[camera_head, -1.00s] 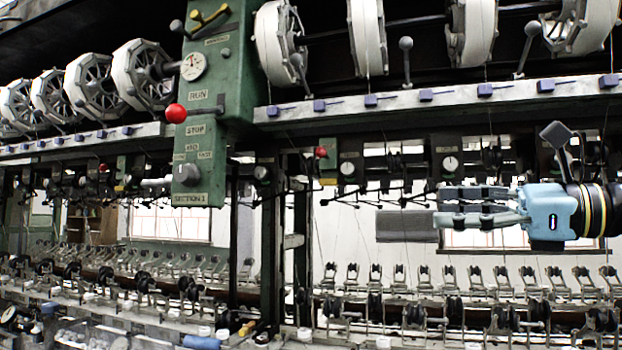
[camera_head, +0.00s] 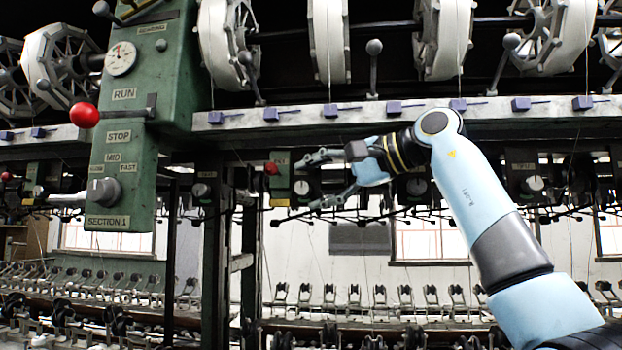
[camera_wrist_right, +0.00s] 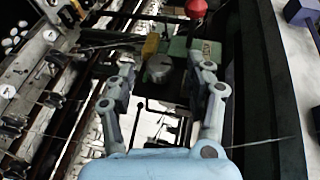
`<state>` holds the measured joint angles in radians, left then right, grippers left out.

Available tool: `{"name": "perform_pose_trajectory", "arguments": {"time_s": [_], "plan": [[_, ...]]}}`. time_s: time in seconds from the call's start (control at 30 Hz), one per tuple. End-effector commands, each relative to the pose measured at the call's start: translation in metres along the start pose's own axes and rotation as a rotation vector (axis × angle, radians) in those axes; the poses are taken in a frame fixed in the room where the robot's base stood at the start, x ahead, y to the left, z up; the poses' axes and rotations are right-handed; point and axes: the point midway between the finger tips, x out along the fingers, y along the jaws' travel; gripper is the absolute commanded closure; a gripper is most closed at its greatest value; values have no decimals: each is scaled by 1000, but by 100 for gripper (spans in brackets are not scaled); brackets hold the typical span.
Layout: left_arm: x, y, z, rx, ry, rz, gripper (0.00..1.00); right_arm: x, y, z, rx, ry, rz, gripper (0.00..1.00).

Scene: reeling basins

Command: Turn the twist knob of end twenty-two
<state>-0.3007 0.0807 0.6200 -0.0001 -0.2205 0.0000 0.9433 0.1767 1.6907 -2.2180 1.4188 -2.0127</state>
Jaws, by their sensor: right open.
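A round silver twist knob (camera_head: 301,187) sits on a small green box (camera_head: 281,187) below the rail. In the right wrist view the knob (camera_wrist_right: 158,69) appears between my fingers, beyond their tips. I cannot read its label, so I cannot confirm that it belongs to end twenty-two. My right gripper (camera_head: 312,181) is open and empty, its fingers pointing left toward the knob, one above and one below it in the head view. I cannot see any contact. My left gripper is not in view.
A red ball (camera_head: 271,168) is by the small green box. A green control column (camera_head: 135,110) with a red-ball lever (camera_head: 84,115) stands at left. A pale rail (camera_head: 400,112) with blue tabs runs above my right gripper. Similar knobs (camera_head: 416,186) sit further right.

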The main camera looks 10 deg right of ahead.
Motion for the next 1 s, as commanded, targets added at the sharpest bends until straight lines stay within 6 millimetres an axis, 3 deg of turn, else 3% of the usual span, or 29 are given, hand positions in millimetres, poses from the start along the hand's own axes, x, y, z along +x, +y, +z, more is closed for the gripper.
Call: {"name": "perform_pose_trajectory", "arguments": {"time_s": [0.13,0.4,0.8,1.0], "plan": [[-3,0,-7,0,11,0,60,10,0,0,1,0,0,46],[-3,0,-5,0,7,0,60,12,0,0,0,0,0,46],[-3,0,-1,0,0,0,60,12,1,0,0,0,0,97],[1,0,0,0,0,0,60,12,2,0,4,0,-8,100]]}}
